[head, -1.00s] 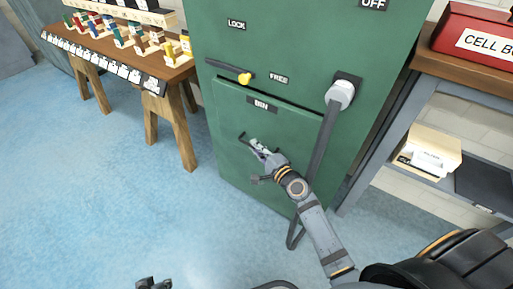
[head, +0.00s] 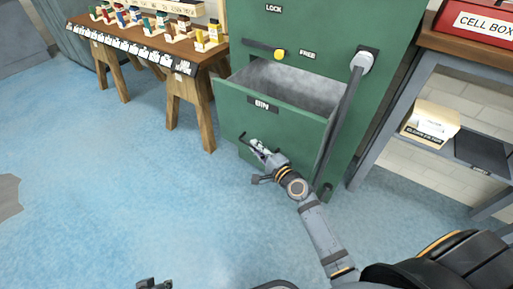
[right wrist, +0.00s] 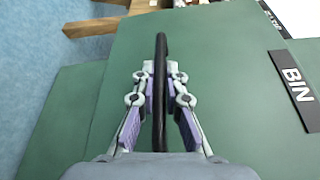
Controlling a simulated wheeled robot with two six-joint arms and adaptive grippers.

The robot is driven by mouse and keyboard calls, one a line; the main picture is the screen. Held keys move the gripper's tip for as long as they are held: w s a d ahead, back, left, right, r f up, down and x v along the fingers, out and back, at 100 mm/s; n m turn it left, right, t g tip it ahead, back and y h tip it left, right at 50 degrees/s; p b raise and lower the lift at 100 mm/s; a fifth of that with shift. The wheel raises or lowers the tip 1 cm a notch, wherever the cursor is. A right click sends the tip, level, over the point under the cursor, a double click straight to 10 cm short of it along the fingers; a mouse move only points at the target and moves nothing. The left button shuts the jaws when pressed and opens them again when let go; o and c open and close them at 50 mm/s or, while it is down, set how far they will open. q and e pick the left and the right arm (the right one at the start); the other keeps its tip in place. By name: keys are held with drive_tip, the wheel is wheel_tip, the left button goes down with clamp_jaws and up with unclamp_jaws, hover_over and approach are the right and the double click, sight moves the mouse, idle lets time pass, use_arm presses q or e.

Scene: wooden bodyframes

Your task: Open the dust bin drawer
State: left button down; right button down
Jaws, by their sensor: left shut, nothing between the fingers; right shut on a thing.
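The dust bin drawer (head: 290,120) is a green drawer labelled BIN in the green cabinet, and it is pulled out with its grey inside showing. My right gripper (head: 257,146) is at the front of the drawer, shut on its dark handle. In the right wrist view the black bar handle (right wrist: 160,95) runs between the fingers of the right gripper (right wrist: 160,85). The BIN label (right wrist: 297,88) is to the right there. My left gripper (head: 154,284) shows only in part at the bottom edge of the head view, shut and away from the drawer.
A yellow-tipped lever (head: 279,55) sits on the cabinet above the drawer, between LOCK and FREE labels. A wooden table (head: 180,60) stands at left, a shelf (head: 455,50) at right.

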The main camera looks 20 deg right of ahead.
drive_tip(key=shift+a, duration=0.1)
drive_tip(key=shift+f, duration=0.1)
drive_tip(key=c, duration=1.4)
unclamp_jaws()
drive_tip(key=shift+s+d, duration=0.2)
drive_tip(key=shift+s, duration=0.15)
drive_tip(key=v, duration=1.1)
drive_tip(key=shift+s, duration=0.15)
